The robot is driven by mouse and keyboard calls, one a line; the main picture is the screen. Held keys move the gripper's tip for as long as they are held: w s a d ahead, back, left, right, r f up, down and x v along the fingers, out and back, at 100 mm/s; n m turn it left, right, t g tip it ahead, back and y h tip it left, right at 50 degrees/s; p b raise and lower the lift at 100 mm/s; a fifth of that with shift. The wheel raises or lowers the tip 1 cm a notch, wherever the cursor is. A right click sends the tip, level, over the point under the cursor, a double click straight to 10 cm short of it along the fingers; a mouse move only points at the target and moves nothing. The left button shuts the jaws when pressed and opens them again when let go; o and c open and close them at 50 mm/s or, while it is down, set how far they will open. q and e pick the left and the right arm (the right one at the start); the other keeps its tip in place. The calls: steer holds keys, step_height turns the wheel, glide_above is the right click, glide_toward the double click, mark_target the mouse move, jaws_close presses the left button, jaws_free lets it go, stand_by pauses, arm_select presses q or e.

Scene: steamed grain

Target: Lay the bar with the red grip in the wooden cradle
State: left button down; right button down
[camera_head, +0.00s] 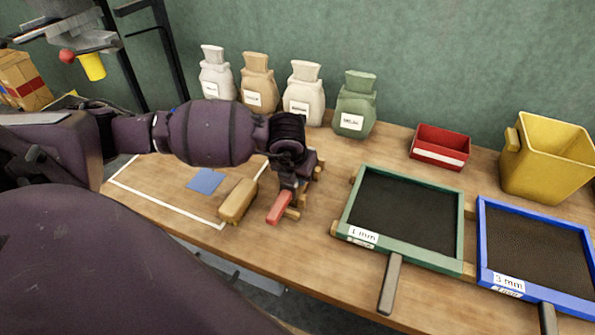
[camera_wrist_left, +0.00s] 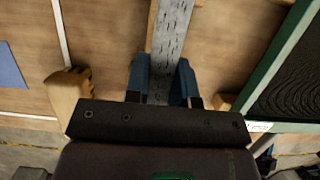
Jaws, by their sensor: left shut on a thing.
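The bar's red grip (camera_head: 279,208) sticks out toward the table's front edge, below my left gripper (camera_head: 291,186) in the head view. In the left wrist view, the bar's grey speckled length (camera_wrist_left: 172,35) runs between the blue fingers of my left gripper (camera_wrist_left: 161,72), which is shut on it. Parts of the wooden cradle (camera_head: 294,213) show beside and behind the gripper. The bar is over or in the cradle; I cannot tell whether it rests there, as the gripper hides most of both. My right gripper is not in view.
The green-framed 1 mm sieve (camera_head: 460,225) lies close on the right, with a blue-framed 3 mm sieve (camera_head: 481,240) beyond. Several sacks (camera_head: 303,98), a red bin (camera_head: 437,150) and a yellow bin (camera_head: 545,165) line the back.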

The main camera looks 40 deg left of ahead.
arm_select(q)
steer(key=shift+f, duration=0.3)
steer(key=shift+f, duration=0.1)
steer(key=shift+f+b, duration=0.3)
steer(key=shift+f, duration=0.25)
steer(key=shift+f, duration=0.3)
stand_by(0.4)
steer(key=c, duration=0.9)
jaws_free()
steer(key=shift+f, duration=0.1)
